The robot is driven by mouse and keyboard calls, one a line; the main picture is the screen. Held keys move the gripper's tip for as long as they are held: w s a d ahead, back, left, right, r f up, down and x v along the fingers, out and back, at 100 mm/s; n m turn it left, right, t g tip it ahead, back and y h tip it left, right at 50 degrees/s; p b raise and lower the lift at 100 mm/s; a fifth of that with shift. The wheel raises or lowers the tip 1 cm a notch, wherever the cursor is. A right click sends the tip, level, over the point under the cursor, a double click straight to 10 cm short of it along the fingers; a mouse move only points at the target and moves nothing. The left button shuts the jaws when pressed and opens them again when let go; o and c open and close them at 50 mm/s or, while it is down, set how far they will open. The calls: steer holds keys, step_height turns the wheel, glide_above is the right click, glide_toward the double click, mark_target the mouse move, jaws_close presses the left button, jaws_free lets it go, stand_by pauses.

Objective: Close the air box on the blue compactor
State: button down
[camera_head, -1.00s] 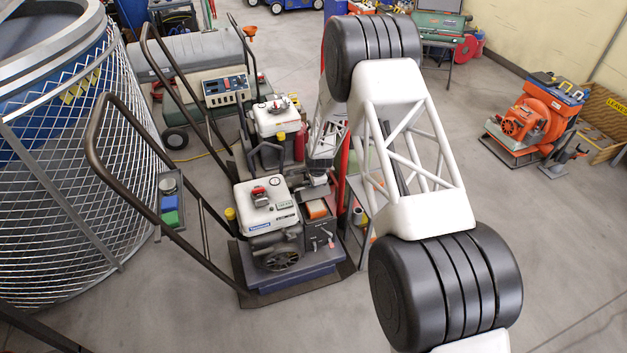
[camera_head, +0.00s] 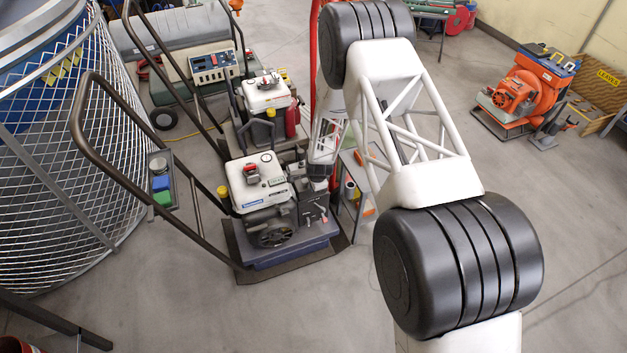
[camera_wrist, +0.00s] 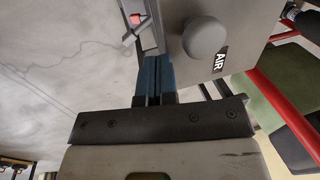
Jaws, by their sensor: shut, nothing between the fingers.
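The blue compactor (camera_head: 292,250) stands in the middle of the head view, with a white engine (camera_head: 257,182) on its blue base. Its dark air box (camera_head: 312,208) is on the engine's right side, partly behind my gripper (camera_head: 318,176). In the wrist view, a grey panel of the air box (camera_wrist: 232,38) with a round knob and an "AIR" label fills the upper right. My gripper (camera_wrist: 153,72) is shut and empty, its blue fingertips beside the panel's lower left edge. I cannot tell whether they touch it or whether the lid is fully down.
A second machine with a white engine (camera_head: 264,93) stands just behind. A grey shelf stand (camera_head: 352,185) is close on the right. The compactor's dark handle (camera_head: 92,140) reaches left toward a wire-mesh drum (camera_head: 60,180).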

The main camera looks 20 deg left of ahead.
steer(key=shift+s+d+f, duration=0.1)
steer(key=shift+s+f, duration=0.05)
steer(key=shift+f, duration=0.2)
steer(key=shift+r, duration=0.1)
stand_by(0.4)
steer(key=s+d+r, duration=0.6)
steer(key=r, duration=0.2)
steer(key=shift+s+d+r, duration=0.15)
stand_by(0.6)
stand_by(0.6)
